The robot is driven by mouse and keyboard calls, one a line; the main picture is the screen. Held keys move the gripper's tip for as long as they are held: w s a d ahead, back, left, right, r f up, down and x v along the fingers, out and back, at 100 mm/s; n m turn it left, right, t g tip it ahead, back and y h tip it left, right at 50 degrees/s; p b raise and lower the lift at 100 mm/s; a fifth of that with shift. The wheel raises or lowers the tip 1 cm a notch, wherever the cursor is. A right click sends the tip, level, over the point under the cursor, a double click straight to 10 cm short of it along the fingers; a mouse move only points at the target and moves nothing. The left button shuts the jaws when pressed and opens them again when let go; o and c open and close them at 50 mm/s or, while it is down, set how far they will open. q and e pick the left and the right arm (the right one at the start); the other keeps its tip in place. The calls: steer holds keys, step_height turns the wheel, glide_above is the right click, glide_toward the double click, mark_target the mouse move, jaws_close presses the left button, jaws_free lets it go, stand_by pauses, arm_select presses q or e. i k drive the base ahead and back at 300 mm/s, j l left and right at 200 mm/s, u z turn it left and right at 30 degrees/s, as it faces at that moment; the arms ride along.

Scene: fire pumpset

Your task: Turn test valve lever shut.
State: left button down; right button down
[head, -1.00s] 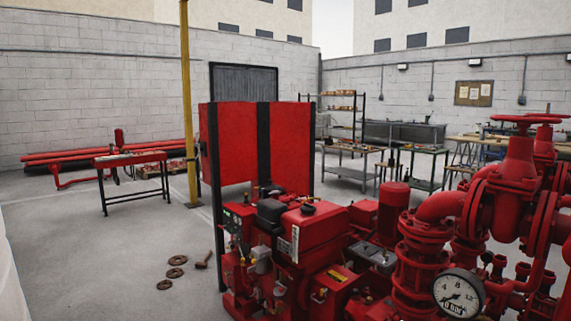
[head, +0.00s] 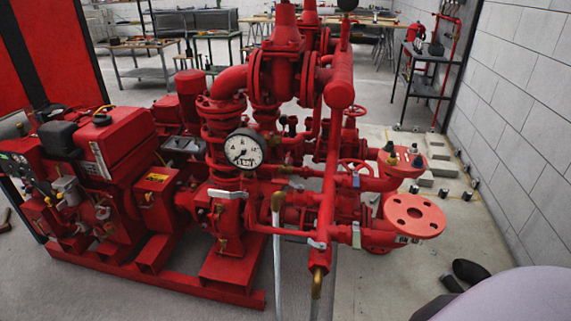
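The red fire pumpset fills the middle of the head view. On its front pipework, a small pale grey lever (head: 317,244) sits on the low cross pipe by the vertical red pipe. Another pale lever (head: 228,194) is on the pump body at left, and a blue-handled fitting (head: 356,181) is further right. I cannot tell which one is the test valve lever. A pale lilac part (head: 515,297), likely of my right arm, is at the lower right. Dark pieces beside it may belong to my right gripper, but its fingers are not clear. My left gripper does not show.
A round pressure gauge (head: 244,148) faces me. A flat red flange (head: 414,215) juts out at right. A grey block wall (head: 525,130) runs along the right, with a dark shelf (head: 425,80) against it. The floor between flange and wall is mostly open.

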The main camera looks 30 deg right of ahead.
mark_target(280, 181)
steer(key=k+z, duration=0.1)
steer(key=z, duration=0.9)
